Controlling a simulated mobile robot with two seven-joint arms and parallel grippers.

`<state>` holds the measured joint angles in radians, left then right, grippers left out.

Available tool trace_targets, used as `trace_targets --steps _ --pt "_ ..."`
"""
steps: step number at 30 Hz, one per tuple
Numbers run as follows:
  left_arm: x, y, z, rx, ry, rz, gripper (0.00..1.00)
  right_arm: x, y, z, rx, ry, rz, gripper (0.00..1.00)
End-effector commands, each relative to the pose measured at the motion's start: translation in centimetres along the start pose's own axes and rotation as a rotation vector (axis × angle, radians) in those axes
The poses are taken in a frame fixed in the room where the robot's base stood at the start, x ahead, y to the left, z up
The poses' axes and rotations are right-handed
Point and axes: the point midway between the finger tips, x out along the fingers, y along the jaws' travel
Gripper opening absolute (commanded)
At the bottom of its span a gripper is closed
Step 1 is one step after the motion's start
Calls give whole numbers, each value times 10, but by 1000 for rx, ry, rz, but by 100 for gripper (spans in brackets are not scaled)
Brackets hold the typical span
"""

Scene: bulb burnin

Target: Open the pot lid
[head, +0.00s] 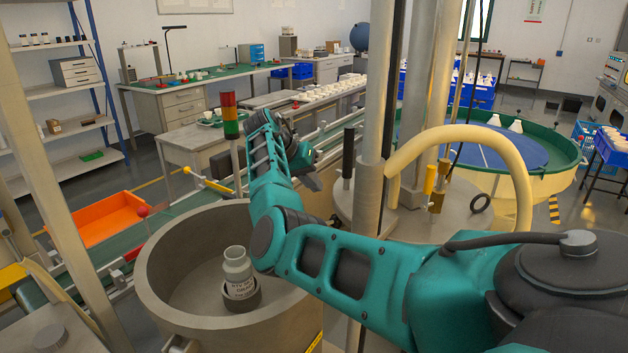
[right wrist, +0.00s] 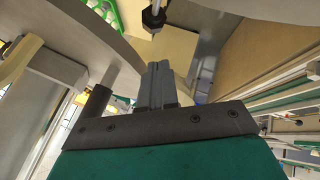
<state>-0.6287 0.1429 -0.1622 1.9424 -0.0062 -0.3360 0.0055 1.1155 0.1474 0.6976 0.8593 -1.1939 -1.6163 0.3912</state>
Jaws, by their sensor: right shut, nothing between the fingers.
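A large grey round pot (head: 160,262) stands at the lower left of the head view, its top open. A pale bottle-like piece (head: 237,264) with a printed label stands in it. A grey disc (head: 345,212), which looks like the lid, lies to the right of the pot, partly behind my right arm. An upright black handle (head: 348,160) rises at its left edge. My right gripper (head: 313,181) is to the left of that handle, apart from it. In the right wrist view the fingers (right wrist: 157,82) are together and empty. My left gripper is not in view.
Metal columns (head: 378,80) and a thick cream hose (head: 465,137) rise by the disc. A blue disc in a green-rimmed bowl (head: 560,178) stands behind at right. An orange tray (head: 100,220) and a red-green signal light (head: 230,115) are at left.

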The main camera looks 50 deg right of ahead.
Motion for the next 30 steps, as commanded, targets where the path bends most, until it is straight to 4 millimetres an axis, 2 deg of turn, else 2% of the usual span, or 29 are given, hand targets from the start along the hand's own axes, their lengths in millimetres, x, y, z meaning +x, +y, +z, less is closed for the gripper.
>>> trace_targets --steps 17,23,30 --pt "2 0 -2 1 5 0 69 -7 -6 1 7 -5 4 0" --pt "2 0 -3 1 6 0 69 -37 -6 1 8 -2 2 0" --pt "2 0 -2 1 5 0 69 -91 -6 0 8 -2 2 0"
